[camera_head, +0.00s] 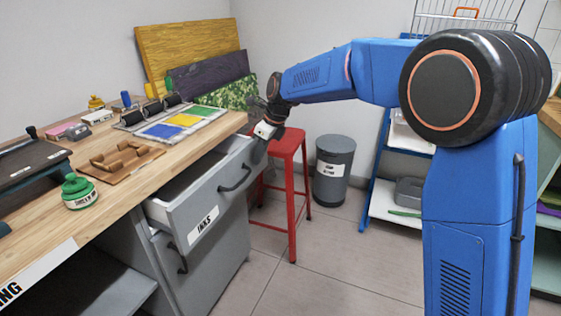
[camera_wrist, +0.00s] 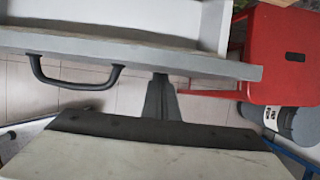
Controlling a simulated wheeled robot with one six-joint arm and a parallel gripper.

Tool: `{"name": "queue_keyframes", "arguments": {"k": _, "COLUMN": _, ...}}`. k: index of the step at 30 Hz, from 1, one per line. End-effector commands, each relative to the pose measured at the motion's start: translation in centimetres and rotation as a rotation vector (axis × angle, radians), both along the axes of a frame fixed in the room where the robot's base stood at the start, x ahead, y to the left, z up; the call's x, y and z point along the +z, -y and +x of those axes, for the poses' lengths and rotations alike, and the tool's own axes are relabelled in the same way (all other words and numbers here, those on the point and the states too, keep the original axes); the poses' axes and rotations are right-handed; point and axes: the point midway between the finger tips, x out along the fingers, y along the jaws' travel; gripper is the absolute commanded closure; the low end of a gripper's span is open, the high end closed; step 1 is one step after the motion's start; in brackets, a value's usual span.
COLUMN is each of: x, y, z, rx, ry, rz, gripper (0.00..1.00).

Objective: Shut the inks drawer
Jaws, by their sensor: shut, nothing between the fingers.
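The inks drawer (camera_head: 215,192) is the grey top drawer under the workbench, with a label reading INKS. It stands partly open, and its pale inside shows behind the front panel. It has a dark bar handle (camera_head: 236,179). In the wrist view the drawer front (camera_wrist: 200,63) crosses the upper part, with the handle (camera_wrist: 75,80) on the left. My gripper (camera_head: 258,153) is at the far right end of the drawer front. In the wrist view my gripper (camera_wrist: 161,80) is shut and empty, its tips at or very near the front, right of the handle; contact is unclear.
The workbench (camera_head: 130,195) holds several tools and a paint sheet (camera_head: 175,122). The floor in front is clear.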

Motion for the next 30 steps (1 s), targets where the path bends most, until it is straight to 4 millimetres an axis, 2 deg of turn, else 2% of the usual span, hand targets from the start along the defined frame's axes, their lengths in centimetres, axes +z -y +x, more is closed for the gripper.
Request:
{"name": "queue_keyframes", "arguments": {"k": 1, "x": -0.1, "y": -1.3, "z": 0.4, "rx": 0.004, "ry": 0.001, "rz": 0.000, "gripper": 1.00}}
{"name": "queue_keyframes", "arguments": {"k": 6, "x": -0.1, "y": -4.1, "z": 1.4, "rx": 0.003, "ry": -0.001, "rz": -0.001, "gripper": 1.00}}
{"name": "queue_keyframes", "arguments": {"k": 12, "x": 0.0, "y": -6.1, "z": 2.2, "rx": 0.001, "ry": 0.000, "rz": 0.000, "gripper": 1.00}}
{"name": "queue_keyframes", "arguments": {"k": 18, "x": 0.0, "y": -6.9, "z": 2.5, "rx": 0.000, "ry": 0.000, "rz": 0.000, "gripper": 1.00}}
{"name": "queue_keyframes", "arguments": {"k": 30, "x": 0.0, "y": -6.9, "z": 2.5, "rx": 0.000, "ry": 0.000, "rz": 0.000, "gripper": 1.00}}
